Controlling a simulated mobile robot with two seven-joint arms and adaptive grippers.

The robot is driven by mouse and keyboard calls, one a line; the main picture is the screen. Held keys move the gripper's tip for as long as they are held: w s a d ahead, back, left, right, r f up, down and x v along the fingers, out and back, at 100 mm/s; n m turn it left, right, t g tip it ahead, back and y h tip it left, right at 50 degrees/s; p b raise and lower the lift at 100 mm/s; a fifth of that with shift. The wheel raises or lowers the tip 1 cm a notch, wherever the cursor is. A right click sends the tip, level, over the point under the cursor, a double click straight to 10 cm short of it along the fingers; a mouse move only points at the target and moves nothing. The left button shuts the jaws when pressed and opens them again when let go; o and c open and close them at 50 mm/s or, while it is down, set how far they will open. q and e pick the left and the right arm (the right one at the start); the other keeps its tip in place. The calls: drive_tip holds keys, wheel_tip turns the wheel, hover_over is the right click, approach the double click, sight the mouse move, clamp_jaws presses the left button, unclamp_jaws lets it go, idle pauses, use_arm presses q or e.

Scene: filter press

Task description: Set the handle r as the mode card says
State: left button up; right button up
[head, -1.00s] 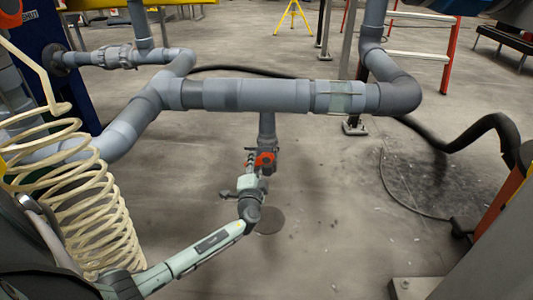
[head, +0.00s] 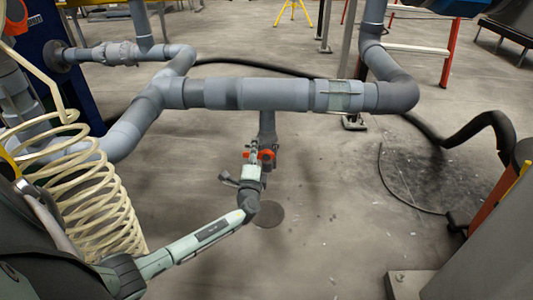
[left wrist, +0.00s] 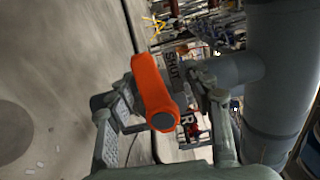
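The orange handle (left wrist: 152,90) fills the middle of the left wrist view, on a grey valve below the big pipe. It runs nearly up and down in that picture, with a dark round cap at its lower end. In the head view the handle (head: 266,155) is a small orange-red spot, partly hidden by my gripper. My left gripper (head: 254,158) is at the valve. In the left wrist view its fingers (left wrist: 163,100) stand apart on both sides of the handle, with gaps visible. A label reading SHUT and one with an R are partly hidden behind it. I cannot make out a mode card.
The thick grey pipe (head: 270,94) crosses above the valve. A cream coiled hose (head: 85,205) hangs at the left. A black hose (head: 455,143) lies at the right by a grey post (head: 470,240). The floor around the valve is mostly clear.

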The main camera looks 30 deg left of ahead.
use_arm(q)
drive_tip(key=shift+o, duration=0.2)
drive_tip(key=shift+s+d+f, duration=0.1)
drive_tip(key=shift+f, duration=0.1)
drive_tip(key=shift+s+d, duration=0.1)
drive_tip(key=p+v, duration=0.1)
drive_tip(key=v, duration=0.5)
drive_tip(key=shift+s+d, duration=0.2)
drive_tip(key=shift+s, duration=0.15)
drive_tip(key=shift+f, duration=0.1)
